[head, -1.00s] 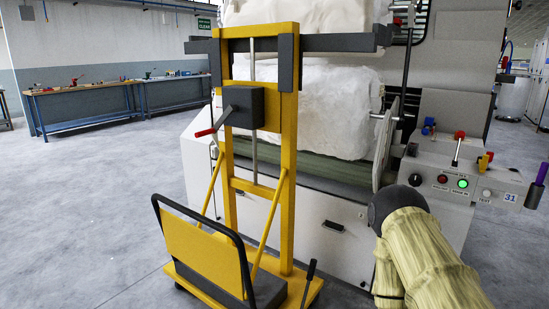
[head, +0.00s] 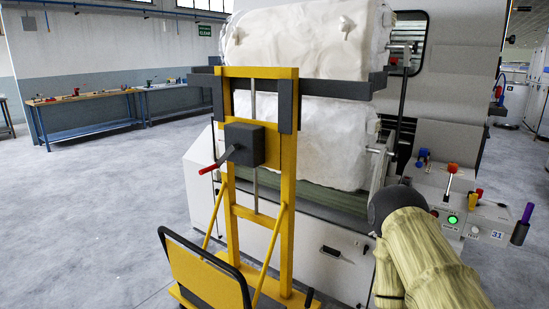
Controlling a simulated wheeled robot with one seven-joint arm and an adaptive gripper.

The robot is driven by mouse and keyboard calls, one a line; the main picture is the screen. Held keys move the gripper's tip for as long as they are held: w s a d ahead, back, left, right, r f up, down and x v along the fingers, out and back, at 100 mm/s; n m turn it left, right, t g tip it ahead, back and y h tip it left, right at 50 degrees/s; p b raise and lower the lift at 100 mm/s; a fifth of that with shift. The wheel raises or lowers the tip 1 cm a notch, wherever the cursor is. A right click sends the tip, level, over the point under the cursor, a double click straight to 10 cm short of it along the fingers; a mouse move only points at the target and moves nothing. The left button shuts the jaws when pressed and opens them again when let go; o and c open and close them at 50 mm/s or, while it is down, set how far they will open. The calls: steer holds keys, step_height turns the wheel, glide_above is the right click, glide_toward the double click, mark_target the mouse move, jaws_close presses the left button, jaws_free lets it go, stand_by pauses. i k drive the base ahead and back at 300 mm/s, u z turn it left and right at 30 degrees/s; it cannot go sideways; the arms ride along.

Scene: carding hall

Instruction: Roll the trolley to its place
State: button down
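The trolley (head: 289,215) is a yellow lift frame with a black push handle, a grey winch box with a red-gripped crank, and dark fork arms near its top. It stands on the floor in front of the carding machine (head: 335,262). One white roll (head: 305,45) shows at the height of the forks and above; I cannot tell whether it rests on them. Another white roll (head: 335,140) is below, in the machine. My arm, in a pale sleeve, reaches in at lower right. My gripper is not visible. The trolley's wheels are mostly cut off below.
A control panel (head: 465,205) with levers, a lit green button and a 31 label is at right. Blue workbenches (head: 90,120) with tools stand along the left wall. The grey floor (head: 90,220) at left is clear.

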mark_target(222, 281)
steer(key=u, duration=0.4)
steer(key=i, duration=0.9)
steer(key=u, duration=0.7)
